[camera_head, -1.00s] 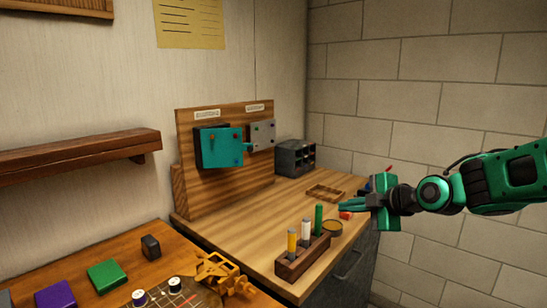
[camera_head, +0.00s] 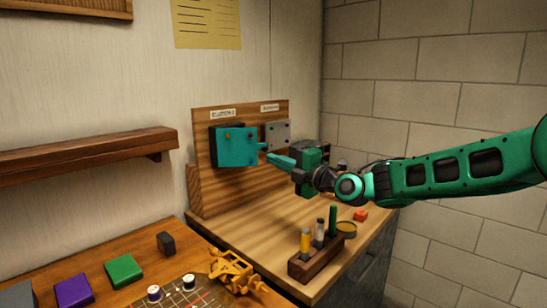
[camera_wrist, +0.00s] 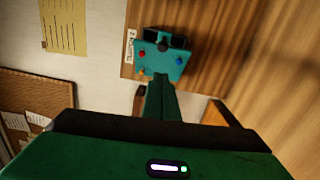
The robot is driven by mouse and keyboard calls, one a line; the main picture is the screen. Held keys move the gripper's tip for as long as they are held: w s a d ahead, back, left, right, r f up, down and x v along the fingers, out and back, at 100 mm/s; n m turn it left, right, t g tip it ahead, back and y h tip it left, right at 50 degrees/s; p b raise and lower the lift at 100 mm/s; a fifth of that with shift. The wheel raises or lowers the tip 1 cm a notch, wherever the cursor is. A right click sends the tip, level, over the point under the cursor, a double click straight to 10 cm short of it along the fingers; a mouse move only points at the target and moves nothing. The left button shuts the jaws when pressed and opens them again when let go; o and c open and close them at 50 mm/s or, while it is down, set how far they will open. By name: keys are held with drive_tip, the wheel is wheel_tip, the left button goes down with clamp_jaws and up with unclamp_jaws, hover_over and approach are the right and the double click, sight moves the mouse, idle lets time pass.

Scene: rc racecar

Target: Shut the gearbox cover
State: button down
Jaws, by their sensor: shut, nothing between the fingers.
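A teal box-like housing (camera_head: 233,147) with small coloured studs on its front is mounted on an upright wooden board. A short teal piece (camera_head: 262,147) sticks out from its right side. I cannot read the labels, so I cannot tell surely which panel is the gearbox cover. My gripper (camera_head: 272,158) is shut and empty, its fingertips just right of the teal housing in the head view. In the wrist view the shut fingers (camera_wrist: 161,92) point at the housing (camera_wrist: 163,58), close to its edge. I cannot tell whether they touch. A dark gap shows behind the housing's front.
A grey panel (camera_head: 277,134) is beside the teal housing on the wooden board (camera_head: 215,193). A rack with several tubes (camera_head: 315,262) stands at the workbench's front. An orange model (camera_head: 232,270) and coloured blocks are at the lower left. The bench middle is clear.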

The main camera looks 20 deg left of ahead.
drive_tip(key=w+a, duration=0.1)
drive_tip(key=w, duration=0.1)
drive_tip(key=w+a, duration=0.2)
drive_tip(key=shift+w+a+r, duration=0.15)
drive_tip(key=shift+w+a, duration=0.05)
drive_tip(key=shift+w, duration=0.2)
